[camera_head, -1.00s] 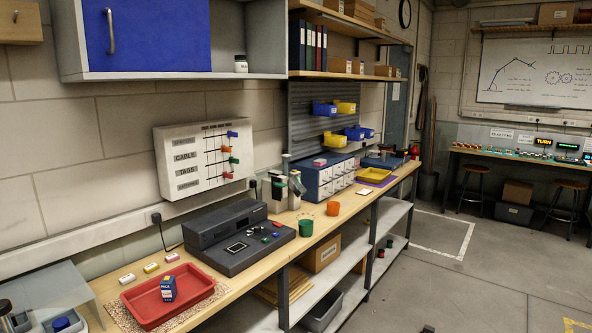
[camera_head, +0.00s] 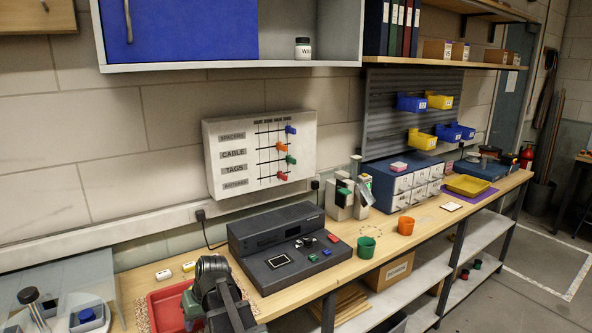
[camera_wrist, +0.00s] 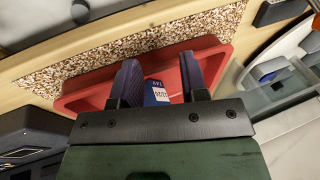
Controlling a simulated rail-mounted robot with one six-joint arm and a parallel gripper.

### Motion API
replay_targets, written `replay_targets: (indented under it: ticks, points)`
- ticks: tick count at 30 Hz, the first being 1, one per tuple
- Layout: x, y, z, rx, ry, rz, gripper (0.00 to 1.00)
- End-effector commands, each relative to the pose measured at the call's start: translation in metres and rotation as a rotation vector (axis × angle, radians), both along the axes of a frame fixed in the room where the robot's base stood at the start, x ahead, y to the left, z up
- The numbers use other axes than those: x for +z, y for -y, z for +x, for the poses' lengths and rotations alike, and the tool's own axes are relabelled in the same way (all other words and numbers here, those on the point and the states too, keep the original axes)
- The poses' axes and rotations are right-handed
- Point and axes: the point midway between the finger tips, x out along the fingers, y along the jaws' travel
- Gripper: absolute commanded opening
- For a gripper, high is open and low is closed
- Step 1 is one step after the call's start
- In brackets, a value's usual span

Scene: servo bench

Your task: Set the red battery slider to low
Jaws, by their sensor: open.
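The wall panel (camera_head: 238,158) carries labelled rows with one coloured slider each. The red slider (camera_head: 282,176) is on the lowest row, toward the right part of its track; its exact column and the small column headings cannot be read surely. Blue (camera_head: 290,130), orange (camera_head: 281,146) and green (camera_head: 291,160) sliders sit above it. My gripper (camera_wrist: 158,76) is open over the red tray (camera_wrist: 82,98), well away from the panel. A blue box with a white label (camera_wrist: 155,92) shows beyond and between its fingers; I see no grip on it.
A dark grey console (camera_head: 265,268) stands on the bench below the panel. Right of it are a green cup (camera_head: 366,247), an orange cup (camera_head: 406,226) and a drawer unit (camera_head: 390,188). A blue-doored cabinet (camera_head: 185,35) hangs above. The space before the panel looks clear.

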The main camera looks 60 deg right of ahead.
Motion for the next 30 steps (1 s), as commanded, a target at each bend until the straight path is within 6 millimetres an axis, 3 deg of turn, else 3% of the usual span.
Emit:
replay_targets:
  ticks: [5, 6, 9, 12, 13, 15, 16, 24, 30]
  points:
    - [0.062, 0.165, 0.038, -0.120, 0.385, 0.063, 0.40]
    - [0.081, 0.213, 0.042, -0.143, 0.517, 0.042, 0.40]
    - [0.132, 0.328, 0.038, -0.196, 0.842, -0.097, 0.40]
    - [0.177, 0.419, 0.022, -0.243, 1.088, -0.330, 0.40]
    - [0.188, 0.441, 0.017, -0.255, 1.138, -0.411, 0.40]
    - [0.203, 0.469, 0.011, -0.263, 1.202, -0.568, 0.40]
    - [0.206, 0.473, 0.010, -0.259, 1.211, -0.616, 0.40]
    - [0.210, 0.480, 0.011, -0.236, 1.215, -0.714, 0.40]
    - [0.210, 0.491, 0.038, -0.235, 1.215, -0.711, 0.40]
